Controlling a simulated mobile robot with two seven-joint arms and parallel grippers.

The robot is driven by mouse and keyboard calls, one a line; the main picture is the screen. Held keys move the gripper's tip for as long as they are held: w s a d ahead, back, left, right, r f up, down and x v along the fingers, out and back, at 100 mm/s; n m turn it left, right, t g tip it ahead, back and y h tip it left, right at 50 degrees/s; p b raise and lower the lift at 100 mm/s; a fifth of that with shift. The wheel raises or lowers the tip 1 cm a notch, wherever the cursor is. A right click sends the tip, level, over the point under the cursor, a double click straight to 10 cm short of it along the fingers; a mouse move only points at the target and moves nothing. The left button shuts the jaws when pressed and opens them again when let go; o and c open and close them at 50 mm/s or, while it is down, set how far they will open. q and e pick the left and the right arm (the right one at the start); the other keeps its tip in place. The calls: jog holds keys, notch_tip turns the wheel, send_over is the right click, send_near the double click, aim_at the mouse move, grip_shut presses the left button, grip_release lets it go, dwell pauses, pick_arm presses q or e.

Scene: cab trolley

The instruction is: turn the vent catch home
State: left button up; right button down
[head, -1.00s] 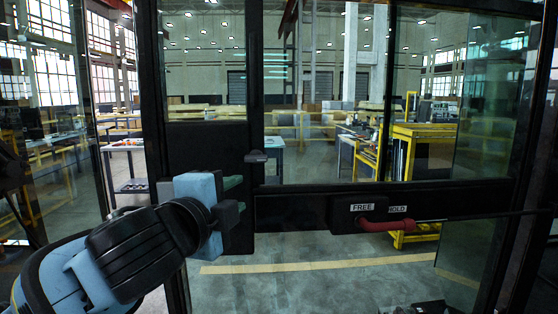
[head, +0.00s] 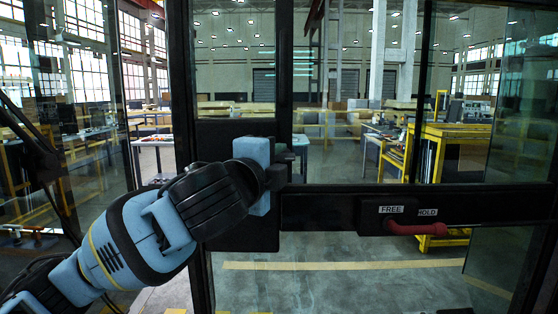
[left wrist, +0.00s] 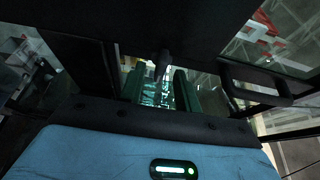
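My left gripper (head: 282,162) is raised against the dark window frame, near the upright post where the small grey vent catch showed earlier. In the head view its blue body hides most or all of the catch. In the left wrist view the two green fingers of my left gripper (left wrist: 160,84) stand apart. A dark peg-like part (left wrist: 162,64), likely the vent catch, shows in the gap between them; I cannot tell whether either finger touches it. My right gripper is not in view.
A red handle (head: 418,229) sits on a dark box with FREE and HOLD labels (head: 391,209), right of my gripper on the crossbar (head: 320,208). Glass panes surround the frame. Beyond them are a yellow workbench (head: 460,132) and open floor.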

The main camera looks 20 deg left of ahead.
pick_arm(q)
jog(key=shift+w, duration=0.65)
grip_shut()
